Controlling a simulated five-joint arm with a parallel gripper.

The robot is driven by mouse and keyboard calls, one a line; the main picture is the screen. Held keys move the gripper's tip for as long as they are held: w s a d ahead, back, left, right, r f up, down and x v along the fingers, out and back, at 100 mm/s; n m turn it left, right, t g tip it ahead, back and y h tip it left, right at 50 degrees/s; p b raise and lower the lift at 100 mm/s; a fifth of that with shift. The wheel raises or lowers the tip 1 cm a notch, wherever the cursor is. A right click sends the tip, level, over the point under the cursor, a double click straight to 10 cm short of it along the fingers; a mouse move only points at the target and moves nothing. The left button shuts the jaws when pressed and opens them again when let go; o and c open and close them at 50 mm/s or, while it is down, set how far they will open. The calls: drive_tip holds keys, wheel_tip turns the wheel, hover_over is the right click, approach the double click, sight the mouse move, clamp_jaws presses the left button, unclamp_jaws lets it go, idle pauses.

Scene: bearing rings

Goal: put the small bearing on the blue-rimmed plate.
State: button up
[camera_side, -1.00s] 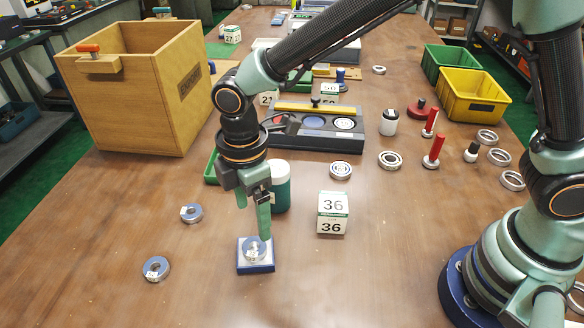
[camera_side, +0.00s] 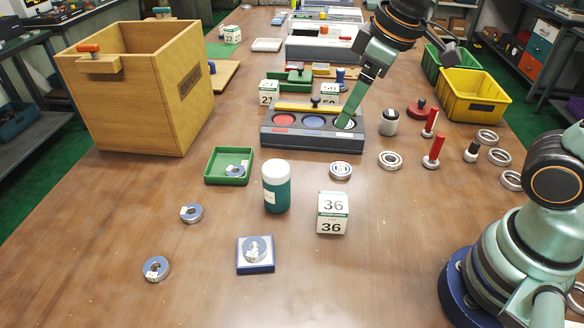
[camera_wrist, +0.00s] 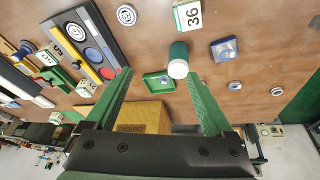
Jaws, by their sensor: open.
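A small metal bearing ring (camera_side: 255,248) lies on a square blue-edged plate (camera_side: 256,267) at the front middle of the table. The plate also shows in the wrist view (camera_wrist: 213,53) with the ring (camera_wrist: 225,48) on it. My gripper (camera_side: 348,118) is far from the plate, at the back right in the side view, in front of or above the right end of a grey holder. Its fingers are spread and empty in the wrist view (camera_wrist: 159,73). Whether the fingertips touch the holder cannot be told.
The grey holder (camera_side: 300,142) has red, blue and white round spots. A green-and-white jar (camera_side: 276,188) and a "36" cube (camera_side: 332,213) stand behind the plate. Loose rings (camera_side: 191,213) (camera_side: 156,268) lie left. A wooden box (camera_side: 140,95) stands back left.

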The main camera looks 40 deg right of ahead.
drive_tip(key=s+d+m+t, duration=0.1)
drive_tip(key=s+d+m, duration=0.2)
drive_tip(key=d+m, duration=0.2)
drive_tip(key=shift+s+d+r+t+h, duration=0.2)
drive_tip(key=shift+s+d+t+h, duration=0.15)
drive_tip(key=shift+d, duration=0.5)
